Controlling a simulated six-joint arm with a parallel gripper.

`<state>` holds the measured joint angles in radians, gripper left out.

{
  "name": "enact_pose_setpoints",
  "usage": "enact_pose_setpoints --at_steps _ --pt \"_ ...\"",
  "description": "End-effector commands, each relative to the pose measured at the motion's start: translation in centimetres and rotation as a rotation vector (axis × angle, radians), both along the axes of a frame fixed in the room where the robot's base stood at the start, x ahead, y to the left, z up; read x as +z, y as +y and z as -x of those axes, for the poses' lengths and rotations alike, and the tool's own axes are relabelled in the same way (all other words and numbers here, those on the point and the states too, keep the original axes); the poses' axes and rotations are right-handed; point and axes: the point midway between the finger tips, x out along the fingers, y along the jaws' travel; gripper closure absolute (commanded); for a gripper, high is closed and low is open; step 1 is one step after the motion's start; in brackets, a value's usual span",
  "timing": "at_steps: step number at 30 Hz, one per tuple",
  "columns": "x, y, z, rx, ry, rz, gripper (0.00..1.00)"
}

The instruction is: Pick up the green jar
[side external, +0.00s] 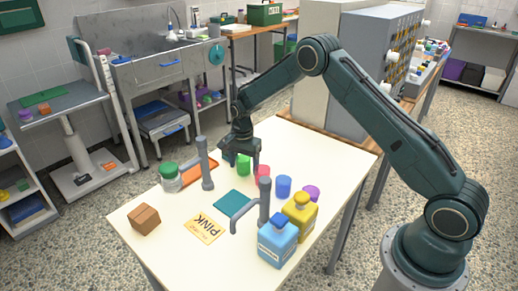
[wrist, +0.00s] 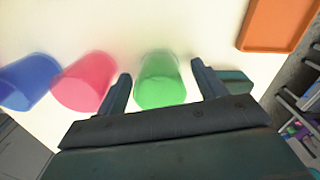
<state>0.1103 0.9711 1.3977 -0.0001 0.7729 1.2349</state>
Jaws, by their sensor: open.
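A small green cup-like jar (side external: 243,166) stands on the cream table at the far side, beneath my gripper (side external: 241,160). In the wrist view the green jar (wrist: 161,82) lies between the two open fingers of my gripper (wrist: 160,73), with a visible gap on each side. The fingers do not appear to touch it.
A pink cup (wrist: 87,82) and a blue cup (wrist: 30,82) stand close beside the green one. A purple cup (side external: 311,193), yellow bottle (side external: 300,215), blue bottle (side external: 277,243), brown block (side external: 144,219) and grey posts (side external: 207,170) share the table.

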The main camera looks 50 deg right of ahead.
Motion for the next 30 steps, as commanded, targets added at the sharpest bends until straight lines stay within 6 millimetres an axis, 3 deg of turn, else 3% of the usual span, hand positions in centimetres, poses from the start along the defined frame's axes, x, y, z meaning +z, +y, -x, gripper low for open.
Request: enact_pose_setpoints --at_steps 11,18,19,30 --pt "0.05 -0.01 0.00 0.000 0.000 0.000 0.30" --pt "0.06 -0.01 0.00 0.000 0.000 0.000 0.75" --pt "0.06 -0.01 0.00 0.000 0.000 0.000 0.78" --pt "0.35 -0.01 -0.03 0.000 -0.001 0.000 0.78"
